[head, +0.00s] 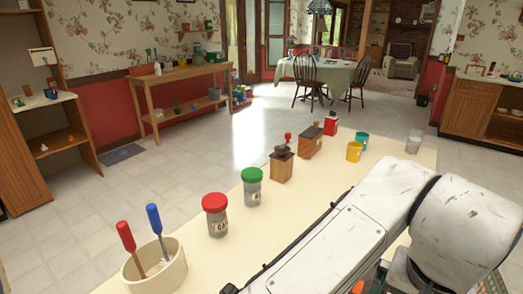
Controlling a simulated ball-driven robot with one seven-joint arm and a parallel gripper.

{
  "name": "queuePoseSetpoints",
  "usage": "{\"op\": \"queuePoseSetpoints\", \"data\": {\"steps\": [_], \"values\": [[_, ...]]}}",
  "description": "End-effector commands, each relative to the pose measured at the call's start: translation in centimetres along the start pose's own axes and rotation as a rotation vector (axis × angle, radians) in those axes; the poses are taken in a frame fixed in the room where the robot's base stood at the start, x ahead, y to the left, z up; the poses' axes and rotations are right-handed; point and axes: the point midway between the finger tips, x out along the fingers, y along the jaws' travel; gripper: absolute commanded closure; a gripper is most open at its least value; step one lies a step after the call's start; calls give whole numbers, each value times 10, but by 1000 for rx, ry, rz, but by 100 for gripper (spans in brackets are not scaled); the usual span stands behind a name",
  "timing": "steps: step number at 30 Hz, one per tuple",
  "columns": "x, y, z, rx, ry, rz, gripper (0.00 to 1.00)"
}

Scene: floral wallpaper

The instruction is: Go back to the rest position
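My white arm crosses the lower right of the head view, over a cream counter (232,226). My gripper does not show clearly; the arm's far end runs down to the bottom edge of the picture. The arm hides part of the counter's near side. I cannot see whether anything is held.
Open floor (200,165) lies beyond.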

Motion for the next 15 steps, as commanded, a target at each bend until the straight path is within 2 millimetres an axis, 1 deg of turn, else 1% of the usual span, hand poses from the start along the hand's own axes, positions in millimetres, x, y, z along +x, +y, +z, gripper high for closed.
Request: {"op": "queuePoseSetpoints", "data": {"steps": [1, 5, 8, 12, 15], "values": [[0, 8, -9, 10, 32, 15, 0], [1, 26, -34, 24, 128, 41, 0], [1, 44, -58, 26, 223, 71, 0], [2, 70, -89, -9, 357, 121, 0], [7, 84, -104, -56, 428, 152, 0]]}}
